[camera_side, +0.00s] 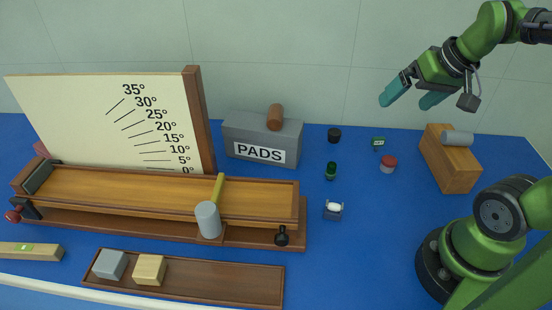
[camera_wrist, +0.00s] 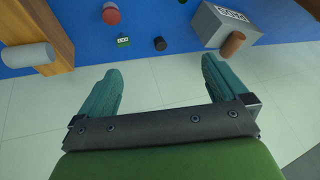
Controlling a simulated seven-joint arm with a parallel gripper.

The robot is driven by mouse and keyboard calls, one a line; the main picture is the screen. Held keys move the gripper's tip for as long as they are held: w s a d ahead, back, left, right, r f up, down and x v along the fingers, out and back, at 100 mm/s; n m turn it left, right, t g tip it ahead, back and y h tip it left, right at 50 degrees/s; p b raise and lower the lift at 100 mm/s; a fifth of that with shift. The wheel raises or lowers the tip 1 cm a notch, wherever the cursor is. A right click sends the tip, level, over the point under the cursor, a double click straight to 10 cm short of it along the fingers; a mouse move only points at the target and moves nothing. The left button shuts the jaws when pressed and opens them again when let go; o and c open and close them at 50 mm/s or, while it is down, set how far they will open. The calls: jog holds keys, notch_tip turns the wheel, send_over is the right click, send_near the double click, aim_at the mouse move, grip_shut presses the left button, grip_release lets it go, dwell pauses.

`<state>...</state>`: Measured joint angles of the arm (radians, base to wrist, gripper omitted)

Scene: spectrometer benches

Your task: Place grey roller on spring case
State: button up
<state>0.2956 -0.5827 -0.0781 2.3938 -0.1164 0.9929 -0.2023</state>
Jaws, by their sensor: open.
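A grey roller (camera_side: 457,138) lies on its side on top of a wooden box (camera_side: 450,163) at the right of the table. In the wrist view, the roller (camera_wrist: 30,56) and the wooden box (camera_wrist: 52,28) are at the upper left. No label reading spring case shows, so I cannot tell for sure which thing that is. My gripper (camera_side: 408,101) is open and empty, raised above the back of the table, left of the roller and higher. In the wrist view, the gap between its fingers (camera_wrist: 163,66) shows only bare wall.
A grey PADS box (camera_side: 246,133) carries a brown roller (camera_side: 275,117). Several small items, including a red-topped one (camera_side: 388,164), stand mid-table. A tray (camera_side: 220,283) lies in front.

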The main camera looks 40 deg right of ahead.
jog(key=a+n+t+y, duration=0.1)
jog(key=a+y, duration=0.1)
jog(key=a, duration=0.8)
jog(key=shift+s+a+r+n, duration=0.25)
jog(key=shift+s+r+n, duration=0.1)
jog(key=shift+s+n, duration=0.05)
